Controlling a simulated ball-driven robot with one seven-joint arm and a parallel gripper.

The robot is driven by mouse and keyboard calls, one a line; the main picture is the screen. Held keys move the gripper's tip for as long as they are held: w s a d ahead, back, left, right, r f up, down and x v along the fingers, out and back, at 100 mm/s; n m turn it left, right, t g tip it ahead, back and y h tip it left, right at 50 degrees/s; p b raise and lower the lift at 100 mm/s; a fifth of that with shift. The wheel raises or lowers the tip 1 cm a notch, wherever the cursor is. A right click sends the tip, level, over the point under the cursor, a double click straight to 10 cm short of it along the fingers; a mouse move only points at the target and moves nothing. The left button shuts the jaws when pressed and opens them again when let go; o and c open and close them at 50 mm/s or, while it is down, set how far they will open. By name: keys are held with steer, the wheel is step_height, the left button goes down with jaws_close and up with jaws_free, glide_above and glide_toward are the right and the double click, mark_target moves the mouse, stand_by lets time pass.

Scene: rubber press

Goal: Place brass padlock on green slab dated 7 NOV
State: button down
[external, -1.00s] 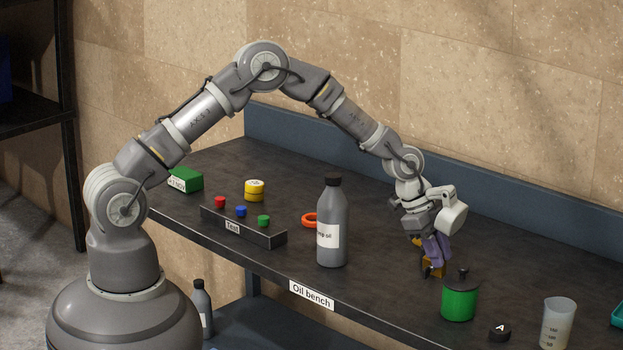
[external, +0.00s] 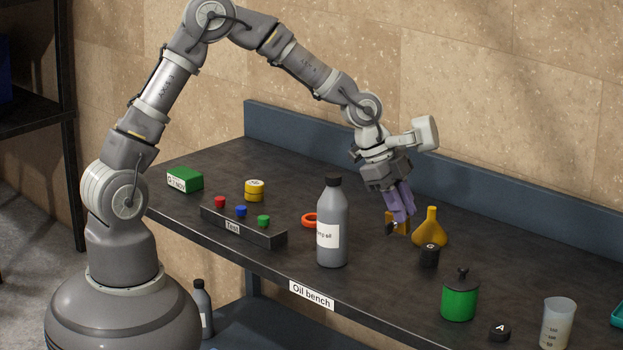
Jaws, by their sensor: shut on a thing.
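The green slab (external: 187,178) lies at the far left end of the bench, with a white label on its front that appears to read 7 NOV. My gripper (external: 400,212) has purple fingers pointing down and is shut on the brass padlock (external: 403,225). The padlock is partly covered by the fingers and shows as a small golden block with a dark part. It is held over the middle right of the bench, well to the right of the slab. Its exact height above the surface is hard to tell.
Between padlock and slab stand a tall grey oil bottle (external: 332,240), an orange ring (external: 310,220), a Test rack (external: 243,229) with coloured knobs and a yellow tin (external: 254,190). An amber flask (external: 430,232) and black weight (external: 429,256) stand close beside my gripper. A green canister (external: 459,300) is nearer front.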

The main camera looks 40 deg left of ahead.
step_height(320, 180, up, 12)
steer(key=r, duration=0.1)
steer(key=w+a+f+n+t+y+p, duration=0.1)
steer(key=w+a+n, duration=0.25)
steer(key=a, duration=0.75)
steer(key=w+a+n+t+y, duration=0.1)
steer(key=w+a+n+y, duration=0.3)
steer(key=a, duration=0.8)
steer(key=w+a+f+n+h+p, duration=0.1)
steer(key=w+a+n, duration=0.2)
steer(key=a+n, duration=0.55)
steer(key=s+a+n+g+y, duration=0.1)
steer(key=s+a+n, duration=0.35)
steer(key=a, duration=0.85)
steer(key=s+a+r+n+y+p, duration=0.1)
steer(key=s+a+n+y, duration=0.3)
steer(key=a, duration=0.8)
steer(key=s+a+n+g+h, duration=0.1)
steer(key=s+a+n, duration=0.35)
steer(key=a, duration=0.85)
steer(key=m+b, duration=0.2)
glide_above(187, 173)
steer(key=shift+t, duration=0.3)
steer(key=shift+f, duration=11.35)
